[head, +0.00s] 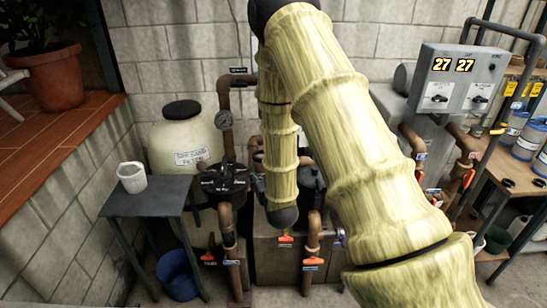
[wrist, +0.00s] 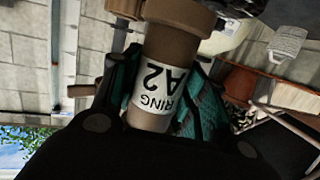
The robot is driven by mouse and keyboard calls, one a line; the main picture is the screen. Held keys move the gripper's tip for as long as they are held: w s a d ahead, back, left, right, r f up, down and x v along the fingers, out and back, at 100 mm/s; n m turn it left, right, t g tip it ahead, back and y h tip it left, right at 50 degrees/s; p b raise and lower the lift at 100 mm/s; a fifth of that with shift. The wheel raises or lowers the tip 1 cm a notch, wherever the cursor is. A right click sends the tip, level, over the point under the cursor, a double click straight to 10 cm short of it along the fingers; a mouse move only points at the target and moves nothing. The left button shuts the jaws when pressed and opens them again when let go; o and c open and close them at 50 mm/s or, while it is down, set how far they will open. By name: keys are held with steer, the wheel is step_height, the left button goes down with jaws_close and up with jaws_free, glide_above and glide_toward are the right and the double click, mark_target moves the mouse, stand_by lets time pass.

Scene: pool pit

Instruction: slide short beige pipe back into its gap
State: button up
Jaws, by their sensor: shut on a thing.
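In the wrist view a short brown-beige pipe (wrist: 150,121) with a wider collar (wrist: 180,14) at its far end sits between the teal fingers of my gripper (wrist: 160,82). A white label on it reads "RING A2", upside down in this view. My gripper is shut on the pipe, one finger on each side. The pipe's near end is hidden by the dark gripper body. In the head view my gripper and the held pipe are hidden by my arm. I cannot make out the gap in the pipework there.
Brown pipes (head: 227,215) with red-handled valves stand around a black-lidded pump (head: 224,180). A cream tank (head: 180,140) is behind them. A dark side table (head: 150,197) with a white cup (head: 132,177) stands left, a blue bucket (head: 177,274) below. A grey control box (head: 456,80) is right.

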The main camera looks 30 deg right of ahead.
steer(key=w+d+r, duration=0.1)
steer(key=w+d, duration=0.9)
steer(key=shift+d+m+h+p, duration=0.3)
steer(key=shift+h+p, duration=0.05)
steer(key=shift+h, duration=0.05)
stand_by(0.8)
steer(key=shift+b, duration=0.55)
stand_by(1.8)
steer(key=shift+d+r+b+x, duration=0.15)
steer(key=shift+b+x, duration=0.3)
steer(key=shift+x, duration=0.35)
steer(key=shift+d+r+b+x, duration=0.1)
steer(key=shift+b+x, duration=0.35)
steer(key=shift+x, duration=0.35)
stand_by(1.9)
